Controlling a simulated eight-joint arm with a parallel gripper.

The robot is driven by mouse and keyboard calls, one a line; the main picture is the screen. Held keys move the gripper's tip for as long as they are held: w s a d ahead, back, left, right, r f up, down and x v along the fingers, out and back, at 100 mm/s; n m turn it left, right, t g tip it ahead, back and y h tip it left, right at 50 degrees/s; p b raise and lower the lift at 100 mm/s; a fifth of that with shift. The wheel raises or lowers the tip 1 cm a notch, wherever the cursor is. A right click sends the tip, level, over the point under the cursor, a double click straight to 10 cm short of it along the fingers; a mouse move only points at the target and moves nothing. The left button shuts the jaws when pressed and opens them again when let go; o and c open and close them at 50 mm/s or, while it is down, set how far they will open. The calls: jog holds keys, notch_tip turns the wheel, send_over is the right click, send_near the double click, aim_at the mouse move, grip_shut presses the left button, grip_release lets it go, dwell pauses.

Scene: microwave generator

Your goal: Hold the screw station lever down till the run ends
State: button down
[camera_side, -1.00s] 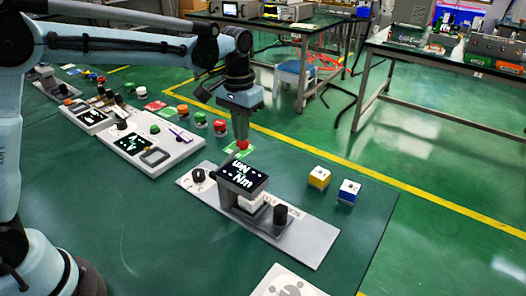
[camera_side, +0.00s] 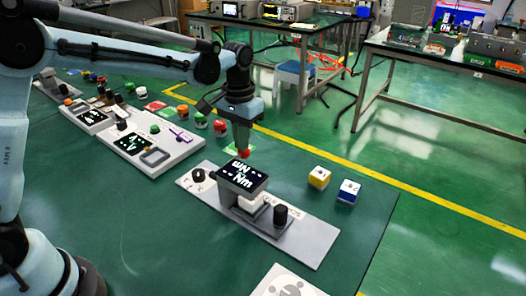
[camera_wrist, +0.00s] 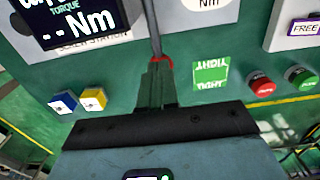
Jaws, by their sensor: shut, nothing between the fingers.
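The screw station (camera_side: 310,241) is a light grey panel with dark knobs and a tilted black display (camera_side: 243,177); the display reads "TORQUE -- Nm" in the wrist view (camera_wrist: 85,22). Its lever (camera_wrist: 153,30) shows there as a thin grey rod ending in a red knob (camera_wrist: 167,62). The red knob also shows in the side view (camera_side: 244,154), low behind the display. My gripper (camera_side: 241,148) points down onto the knob with its fingers together. In the wrist view the fingertips (camera_wrist: 157,68) cover part of the knob; exact contact is hidden.
A green "TIGHT" card (camera_wrist: 210,74) lies beside the knob. Red (camera_wrist: 261,85) and green (camera_wrist: 300,77) buttons stand further right. Yellow (camera_side: 319,178) and blue (camera_side: 349,191) cubes sit right of the station. Another panel (camera_side: 157,151) with a display lies to the left.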

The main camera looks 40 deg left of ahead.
jog(key=shift+f, duration=1.25)
dwell(0.8)
jog(key=shift+r, duration=0.15)
notch_tip(320, 180, up, 10)
dwell(1.0)
jog(key=s+a+f+t, duration=0.1)
jog(key=s+a+t, duration=0.1)
jog(key=s, duration=0.6)
jog(key=s+a+f+t, duration=0.2)
jog(key=s+t, duration=0.3)
jog(key=s, duration=0.4)
jog(key=shift+f, duration=0.25)
